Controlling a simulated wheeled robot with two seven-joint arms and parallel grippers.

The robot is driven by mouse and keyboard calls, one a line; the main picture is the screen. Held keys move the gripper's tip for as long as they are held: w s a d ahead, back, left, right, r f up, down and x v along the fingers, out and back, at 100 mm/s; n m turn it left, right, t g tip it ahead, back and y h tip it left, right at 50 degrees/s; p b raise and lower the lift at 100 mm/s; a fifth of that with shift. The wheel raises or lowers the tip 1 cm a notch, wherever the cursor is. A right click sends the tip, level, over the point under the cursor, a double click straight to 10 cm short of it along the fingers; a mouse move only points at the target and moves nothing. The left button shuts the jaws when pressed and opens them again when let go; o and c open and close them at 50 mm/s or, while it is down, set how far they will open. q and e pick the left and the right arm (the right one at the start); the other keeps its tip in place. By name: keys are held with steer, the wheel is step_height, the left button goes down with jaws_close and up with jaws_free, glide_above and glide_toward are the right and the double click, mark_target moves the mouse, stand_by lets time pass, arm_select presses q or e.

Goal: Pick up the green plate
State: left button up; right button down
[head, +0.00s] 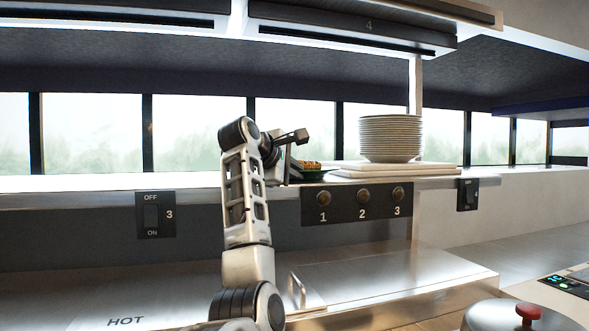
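A dark green plate (314,174) sits on the ledge under the windows, with grilled-looking food (308,165) on it. Its left part is hidden behind my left gripper (292,168). My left arm rises from the bottom of the head view and bends at the top toward the plate. The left gripper is at the plate's left side in the picture; I cannot tell whether it touches the plate. Its fingers are small and partly hidden, so their opening is unclear. My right gripper is not in view.
A tall stack of white plates (390,140) stands on pale boards (400,171) just right of the green plate. A knob panel (357,204) is below the ledge. A metal counter (390,280) lies in front, with a red-knobbed lid (520,318) at bottom right.

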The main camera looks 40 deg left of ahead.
arm_select(q)
jaws_close()
steer(key=shift+d, duration=0.8)
steer(key=shift+o, duration=2.2)
jaws_free()
steer(key=shift+f, duration=0.1)
steer(key=shift+s, duration=0.1)
